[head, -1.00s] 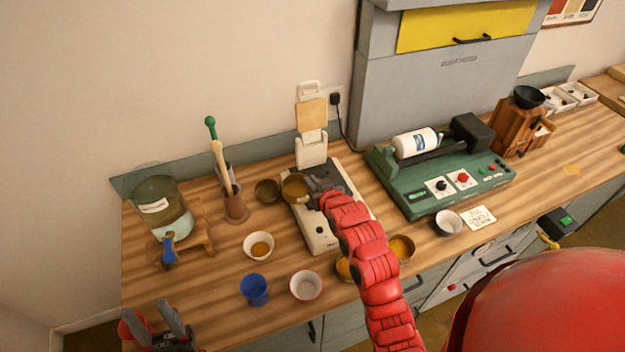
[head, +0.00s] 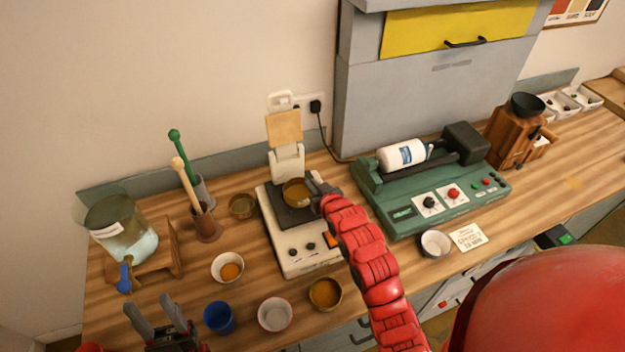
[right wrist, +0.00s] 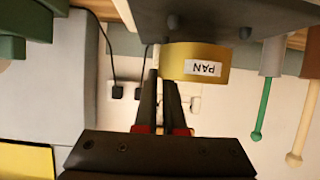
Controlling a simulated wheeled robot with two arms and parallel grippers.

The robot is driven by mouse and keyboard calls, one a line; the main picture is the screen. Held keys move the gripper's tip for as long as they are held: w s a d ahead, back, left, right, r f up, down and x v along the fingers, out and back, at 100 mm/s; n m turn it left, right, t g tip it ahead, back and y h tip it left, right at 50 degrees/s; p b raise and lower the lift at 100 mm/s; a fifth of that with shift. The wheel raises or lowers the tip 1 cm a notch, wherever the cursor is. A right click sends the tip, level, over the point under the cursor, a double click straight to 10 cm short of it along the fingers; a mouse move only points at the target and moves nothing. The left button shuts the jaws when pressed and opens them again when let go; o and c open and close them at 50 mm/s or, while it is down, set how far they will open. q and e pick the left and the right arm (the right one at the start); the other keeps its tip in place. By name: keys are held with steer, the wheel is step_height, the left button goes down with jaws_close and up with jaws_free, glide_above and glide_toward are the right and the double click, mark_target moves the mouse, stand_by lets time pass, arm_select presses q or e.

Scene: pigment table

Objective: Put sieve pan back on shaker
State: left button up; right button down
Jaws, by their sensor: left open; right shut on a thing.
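The sieve pan (head: 297,192) is a small round brass-coloured dish. It is over the dark plate (head: 289,217) of the white shaker (head: 300,261), towards the plate's back; whether it touches the plate I cannot tell. My right gripper (head: 318,193) is shut on the pan's right side. In the right wrist view the pan (right wrist: 194,65) carries a "PAN" label and sits at the fingertips, close to the dark plate (right wrist: 215,18). The shaker's hinged lid (head: 285,128) stands raised behind. My left gripper (head: 152,318) is open and empty at the front left.
A brass bowl (head: 242,206) stands just left of the shaker. A green machine with a bottle (head: 403,155) is to the right.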

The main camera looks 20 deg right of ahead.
steer(key=shift+a+f, duration=0.1)
steer(key=shift+f, duration=0.3)
steer(key=shift+b, duration=0.6)
stand_by(0.9)
steer(key=shift+f+b, duration=0.4)
steer(key=shift+f, duration=0.15)
steer(key=c, duration=1.3)
jaws_free()
steer(key=shift+s, duration=0.1)
steer(key=shift+p+v, duration=1.3)
steer(key=shift+v, duration=2.2)
steer(key=p+v, duration=0.1)
steer(key=v, duration=0.3)
steer(key=shift+a+p, duration=0.1)
steer(key=shift+p, duration=0.2)
